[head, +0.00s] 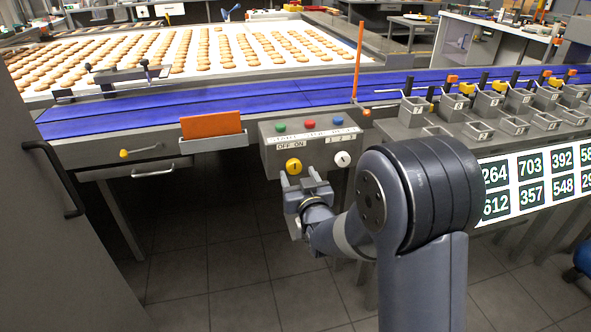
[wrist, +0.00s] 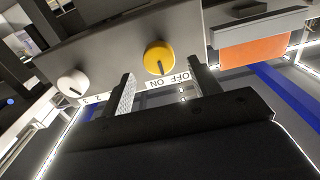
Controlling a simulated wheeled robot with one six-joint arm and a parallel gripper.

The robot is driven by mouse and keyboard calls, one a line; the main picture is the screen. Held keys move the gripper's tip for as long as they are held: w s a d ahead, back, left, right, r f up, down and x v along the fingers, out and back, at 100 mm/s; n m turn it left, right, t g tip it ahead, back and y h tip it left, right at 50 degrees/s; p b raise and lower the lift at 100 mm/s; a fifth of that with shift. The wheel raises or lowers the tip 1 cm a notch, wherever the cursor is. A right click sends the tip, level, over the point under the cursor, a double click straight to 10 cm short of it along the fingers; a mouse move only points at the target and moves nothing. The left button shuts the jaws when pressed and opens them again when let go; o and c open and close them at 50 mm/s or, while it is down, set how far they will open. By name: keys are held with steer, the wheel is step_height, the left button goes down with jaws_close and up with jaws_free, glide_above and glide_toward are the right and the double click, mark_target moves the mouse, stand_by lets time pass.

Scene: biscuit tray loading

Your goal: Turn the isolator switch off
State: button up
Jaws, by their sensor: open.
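The isolator switch is a yellow rotary knob (head: 293,166) on the front of a grey control box (head: 268,158), under a label reading OFF and ON. Its dark mark stands about upright and looks nearer ON. The knob also shows in the wrist view (wrist: 159,56), upside down, with its mark towards the label. My gripper (head: 301,180) is open just below and in front of the knob in the head view. In the wrist view its two fingers (wrist: 161,86) stand apart on either side of the knob's line, with nothing between them; contact cannot be seen.
A white knob (head: 342,159) with numbered positions sits right of the yellow one. Green, red and blue buttons (head: 309,123) are on the box top. An orange card (head: 211,125) in a holder stands to the left. A blue conveyor (head: 150,112) runs behind. Grey bins (head: 470,130) stand right.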

mark_target(295, 168)
steer(key=shift+x, duration=1.9)
steer(key=c, duration=1)
